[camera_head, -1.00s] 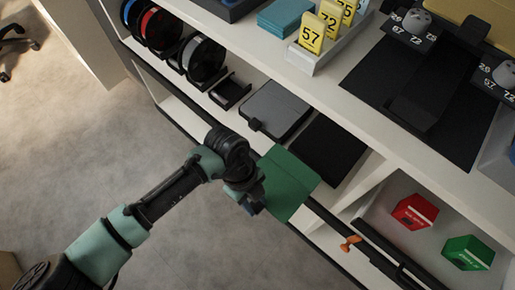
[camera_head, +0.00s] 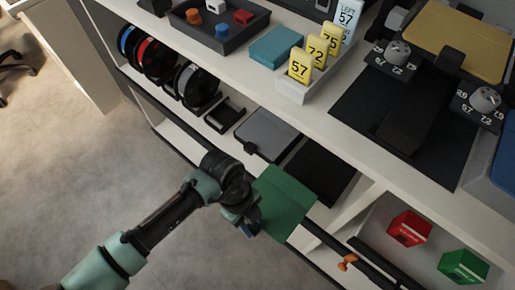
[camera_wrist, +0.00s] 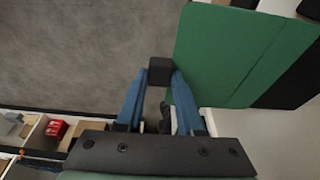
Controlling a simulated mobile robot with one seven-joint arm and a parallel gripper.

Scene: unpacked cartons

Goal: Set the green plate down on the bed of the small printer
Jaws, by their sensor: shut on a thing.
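My gripper (camera_head: 250,222) is shut on the green plate (camera_head: 284,203), at the lower middle of the head view. In the wrist view, the blue fingers close around a dark block (camera_wrist: 160,70) at the edge of the green plate (camera_wrist: 235,50), which extends to the right. The plate is in front of the shelf edge, over the floor side. On the top shelf, a dark machine with a black flat surface (camera_head: 365,105) and a similar one bearing a yellow plate (camera_head: 465,42) have numbered knobs. I cannot tell for certain which is the small printer.
A grey plate with a dark tab (camera_head: 268,133) and a black slab (camera_head: 322,170) lie on the lower shelf, beside filament spools (camera_head: 197,87). Yellow number cards (camera_head: 301,66) stand in a holder above. Red (camera_head: 409,228) and green (camera_head: 464,266) boxes sit lower right.

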